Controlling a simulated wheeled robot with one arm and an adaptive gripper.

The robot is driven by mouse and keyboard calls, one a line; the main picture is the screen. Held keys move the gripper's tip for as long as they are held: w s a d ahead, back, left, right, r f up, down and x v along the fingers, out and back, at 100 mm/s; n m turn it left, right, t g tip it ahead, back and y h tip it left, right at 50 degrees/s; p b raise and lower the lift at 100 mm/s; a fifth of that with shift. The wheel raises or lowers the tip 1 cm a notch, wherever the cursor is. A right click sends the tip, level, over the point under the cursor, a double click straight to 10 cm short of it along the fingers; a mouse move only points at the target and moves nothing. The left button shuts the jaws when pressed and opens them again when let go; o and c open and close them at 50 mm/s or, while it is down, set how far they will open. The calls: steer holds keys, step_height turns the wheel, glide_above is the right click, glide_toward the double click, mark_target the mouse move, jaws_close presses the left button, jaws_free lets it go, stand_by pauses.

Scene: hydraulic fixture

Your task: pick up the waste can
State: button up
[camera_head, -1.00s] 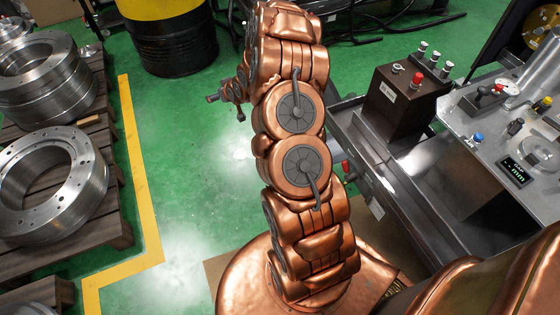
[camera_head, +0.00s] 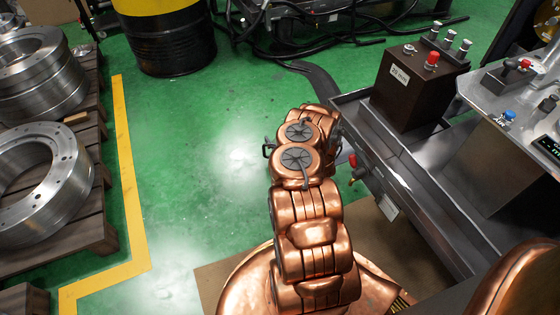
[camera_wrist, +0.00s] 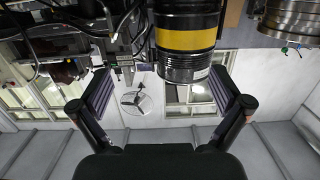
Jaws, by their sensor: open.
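Nothing that I can clearly tell to be a waste can shows. The only can-like thing is a large black drum with a yellow upper part (camera_head: 172,45), standing on the green floor at the top left of the head view. It also shows upside down in the wrist view as a black drum with a yellow band (camera_wrist: 187,40). My gripper (camera_wrist: 165,93) is open and empty in the wrist view, its two dark fingers wide apart. The drum shows beyond the fingers, apart from them.
A metal bench (camera_head: 408,178) with a dark valve block (camera_head: 415,85) stands close on the right. Heavy steel rings (camera_head: 42,180) lie on wooden pallets (camera_head: 95,232) at the left. Black hoses (camera_head: 325,85) lie at the back. Green floor between is free.

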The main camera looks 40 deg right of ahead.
steer(key=s+f+t+h+b, duration=0.1)
steer(key=s+f+b, duration=0.2)
steer(key=f, duration=0.4)
steer(key=s+f+b, duration=0.3)
steer(key=f, duration=0.4)
steer(key=b+x, duration=0.2)
steer(key=x, duration=0.5)
steer(key=shift+w+d+r, duration=0.25)
steer(key=shift+d+r, duration=0.05)
steer(key=shift+d, duration=0.2)
steer(key=c, duration=0.9)
